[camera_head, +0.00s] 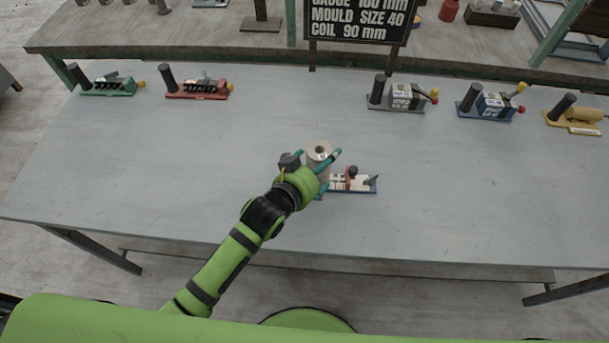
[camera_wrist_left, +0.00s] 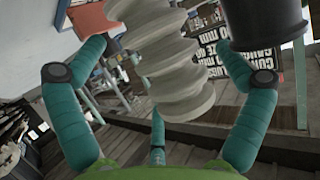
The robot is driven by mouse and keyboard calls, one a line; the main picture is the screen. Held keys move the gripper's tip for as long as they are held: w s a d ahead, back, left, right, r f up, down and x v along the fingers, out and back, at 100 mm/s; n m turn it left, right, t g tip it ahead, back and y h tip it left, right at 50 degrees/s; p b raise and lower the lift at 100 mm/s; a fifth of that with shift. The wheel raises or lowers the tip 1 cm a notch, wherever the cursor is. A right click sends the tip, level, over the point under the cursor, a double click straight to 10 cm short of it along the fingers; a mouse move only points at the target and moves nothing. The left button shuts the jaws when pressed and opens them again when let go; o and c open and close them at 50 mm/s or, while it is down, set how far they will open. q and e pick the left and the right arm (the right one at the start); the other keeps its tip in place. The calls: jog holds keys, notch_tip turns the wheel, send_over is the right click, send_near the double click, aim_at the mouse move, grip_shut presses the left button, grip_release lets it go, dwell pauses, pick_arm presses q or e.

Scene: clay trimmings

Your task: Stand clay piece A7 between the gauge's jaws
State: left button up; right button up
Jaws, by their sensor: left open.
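A pale grey cylindrical clay piece (camera_head: 319,150) with a hole in its top stands near the table's middle, at my left gripper. In the wrist view a pale, ridged clay piece (camera_wrist_left: 172,55) fills the space between the fingers. I cannot read a label on it, so A7 is not confirmed. My left gripper (camera_head: 322,168) is open around it, its teal fingers spread; they also show in the wrist view (camera_wrist_left: 165,52). I cannot tell whether they touch the clay. A device with a blue base and white top (camera_head: 362,186), possibly the gauge, lies just right; its left end is hidden.
Along the back of the table (camera_head: 200,140) stand green (camera_head: 108,90), red (camera_head: 198,94), grey (camera_head: 397,104), blue (camera_head: 486,105) and yellow (camera_head: 575,118) fixtures with dark posts. A dark sign (camera_head: 358,20) stands behind. The table's left and right front are clear.

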pick_arm(q)
jog(key=b+v, duration=0.1)
jog(key=v, duration=0.9)
jog(key=shift+s+a+r, duration=0.15)
jog(key=shift+s+r, duration=0.05)
